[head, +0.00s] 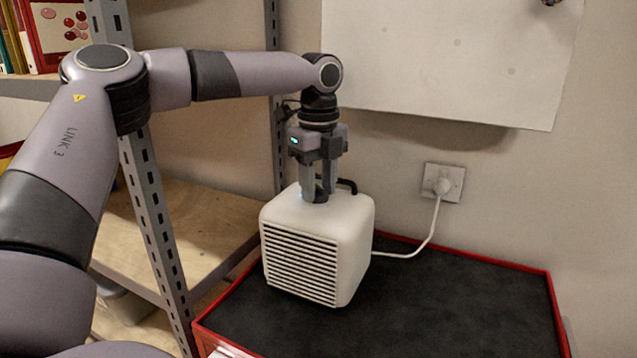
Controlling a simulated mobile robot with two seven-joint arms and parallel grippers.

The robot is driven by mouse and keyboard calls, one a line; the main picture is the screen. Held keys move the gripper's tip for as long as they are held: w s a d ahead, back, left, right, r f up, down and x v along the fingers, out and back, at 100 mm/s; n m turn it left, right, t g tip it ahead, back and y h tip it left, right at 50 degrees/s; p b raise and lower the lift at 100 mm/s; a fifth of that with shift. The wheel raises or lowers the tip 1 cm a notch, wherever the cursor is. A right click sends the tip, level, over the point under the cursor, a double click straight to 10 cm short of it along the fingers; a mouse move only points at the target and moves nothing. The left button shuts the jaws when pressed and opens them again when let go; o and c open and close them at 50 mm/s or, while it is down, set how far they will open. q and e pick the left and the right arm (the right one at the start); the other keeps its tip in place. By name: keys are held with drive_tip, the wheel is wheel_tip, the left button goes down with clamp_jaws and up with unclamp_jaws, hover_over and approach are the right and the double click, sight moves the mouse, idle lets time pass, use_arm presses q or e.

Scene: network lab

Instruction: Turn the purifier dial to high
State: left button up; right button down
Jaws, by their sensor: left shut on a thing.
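The white purifier (345,230) stands upright on a black-topped surface, with its slatted grille (300,267) facing the front left. My left gripper (318,196) points straight down at the purifier's top. Its fingers are shut on the small dark dial (321,197) there. The fingers hide most of the dial, and I cannot read its setting or any marks. A black handle (348,186) shows just behind the fingers. My right gripper is not in view.
The black top with a red rim (549,290) has free room right of the purifier. A white cord runs to a wall socket (443,183). A metal shelf post (160,235) stands left. A large white sheet (450,60) hangs behind.

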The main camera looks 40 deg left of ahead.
sight(318, 187)
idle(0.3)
use_arm(q)
drive_tip(key=o, duration=1.1)
drive_tip(key=shift+c, duration=0.2)
drive_tip(key=shift+r, duration=0.1)
wheel_tip(318, 187, up, 7)
drive_tip(key=shift+r, duration=0.1)
